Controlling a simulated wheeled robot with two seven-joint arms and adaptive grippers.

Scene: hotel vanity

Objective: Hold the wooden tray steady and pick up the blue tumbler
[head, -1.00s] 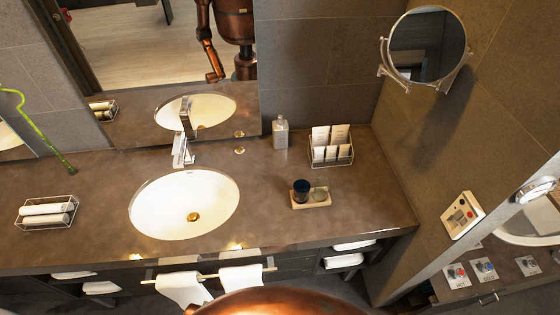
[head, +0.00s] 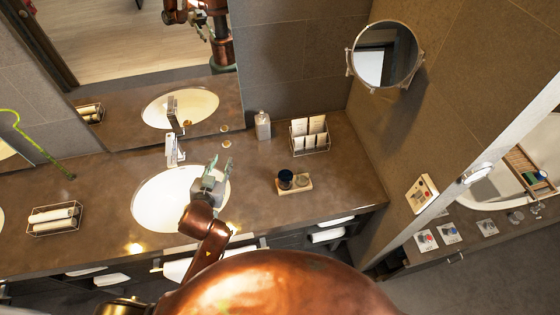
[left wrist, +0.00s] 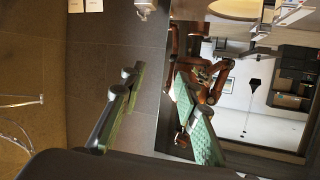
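The wooden tray (head: 296,190) lies on the counter right of the sink in the head view. The dark blue tumbler (head: 285,178) stands upright on its left part. A greyish glass (head: 301,180) stands beside it on the right. My left gripper (head: 219,166) is over the right part of the sink, left of the tray and apart from it. Its green-padded fingers are spread and empty. The left wrist view shows the same open gripper (left wrist: 161,80) with wall and mirror beyond; tray and tumbler do not show there. My right gripper is in neither view.
A faucet (head: 172,150) stands behind the sink (head: 150,205). A soap bottle (head: 262,125) and a wire card rack (head: 310,138) stand behind the tray. A towel rack (head: 54,218) is at the left. Counter between sink and tray is clear.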

